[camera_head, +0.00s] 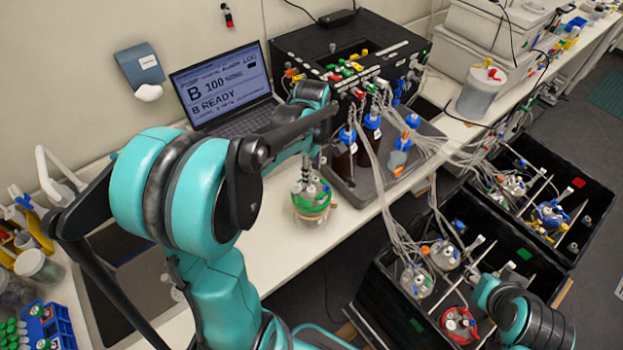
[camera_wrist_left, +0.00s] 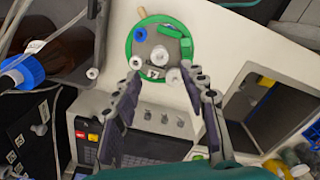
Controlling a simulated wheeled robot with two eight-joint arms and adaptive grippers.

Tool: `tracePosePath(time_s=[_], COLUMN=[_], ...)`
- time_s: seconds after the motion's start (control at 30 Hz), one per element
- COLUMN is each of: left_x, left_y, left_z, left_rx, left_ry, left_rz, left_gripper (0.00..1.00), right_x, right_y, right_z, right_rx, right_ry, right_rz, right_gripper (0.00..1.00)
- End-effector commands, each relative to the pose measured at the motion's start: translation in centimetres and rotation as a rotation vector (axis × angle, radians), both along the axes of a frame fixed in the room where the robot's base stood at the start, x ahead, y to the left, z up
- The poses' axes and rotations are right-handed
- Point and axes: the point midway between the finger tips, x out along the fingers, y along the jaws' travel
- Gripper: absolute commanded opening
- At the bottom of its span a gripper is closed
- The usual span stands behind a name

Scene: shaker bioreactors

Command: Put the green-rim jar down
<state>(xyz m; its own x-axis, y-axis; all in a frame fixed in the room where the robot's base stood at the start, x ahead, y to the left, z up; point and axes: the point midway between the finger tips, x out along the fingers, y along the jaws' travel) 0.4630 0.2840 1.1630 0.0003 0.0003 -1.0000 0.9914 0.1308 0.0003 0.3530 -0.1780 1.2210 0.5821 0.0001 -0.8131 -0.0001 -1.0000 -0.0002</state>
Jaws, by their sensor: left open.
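The green-rim jar (camera_head: 311,208) stands upright on the white bench, close to its front edge. Its green rim, lid and ports also show in the left wrist view (camera_wrist_left: 135,58). My left gripper (camera_wrist_left: 162,72) is open, with its two fingers apart at the near side of the jar's lid and nothing clearly held between them. In the head view, my left arm hides most of this gripper, just above the jar.
A laptop (camera_head: 222,88) and a black pump box (camera_head: 385,50) stand behind the jar. A grey tray (camera_head: 418,165) with blue-capped bottles and tubing is to its right. Black crates (camera_head: 385,310) with jars stand below the bench. Bare bench (camera_head: 270,250) lies in front-left.

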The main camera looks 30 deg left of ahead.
Motion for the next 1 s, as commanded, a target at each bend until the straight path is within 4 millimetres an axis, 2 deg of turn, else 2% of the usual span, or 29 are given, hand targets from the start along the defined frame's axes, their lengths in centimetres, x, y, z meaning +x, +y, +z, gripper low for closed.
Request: tracePosePath(time_s=[0.03, 0.2, 0.37, 0.47, 0.73, 1.0], left_x=[0.0, 0.0, -0.3, -1.1, -5.4, -9.4], left_y=[0.0, 0.0, -0.3, -1.3, -5.7, -9.2], left_z=[1.2, 3.5, 4.6, 5.3, 7.3, 7.1], left_rx=[0.000, 0.000, 0.003, 0.015, 0.139, 0.363], left_ry=[0.000, 0.000, -0.012, -0.051, -0.249, -0.406], left_rz=[0.000, 0.000, -0.035, -0.149, -0.753, -1.343], left_gripper=[0.43, 0.43, 0.43, 0.43, 0.43, 0.43], right_x=[0.0, 0.0, 0.0, 0.0, 0.0, 0.0], right_y=[0.0, 0.0, 0.0, 0.0, 0.0, 0.0], right_z=[0.3, 0.5, 0.6, 0.6, 0.5, 0.6], right_rx=[0.000, 0.000, 0.000, 0.000, 0.000, 0.000], right_ry=[0.000, 0.000, 0.000, 0.000, 0.000, 0.000], right_rz=[0.000, 0.000, 0.000, 0.000, 0.000, 0.000], right_gripper=[0.40, 0.40, 0.40, 0.40, 0.40, 0.40])
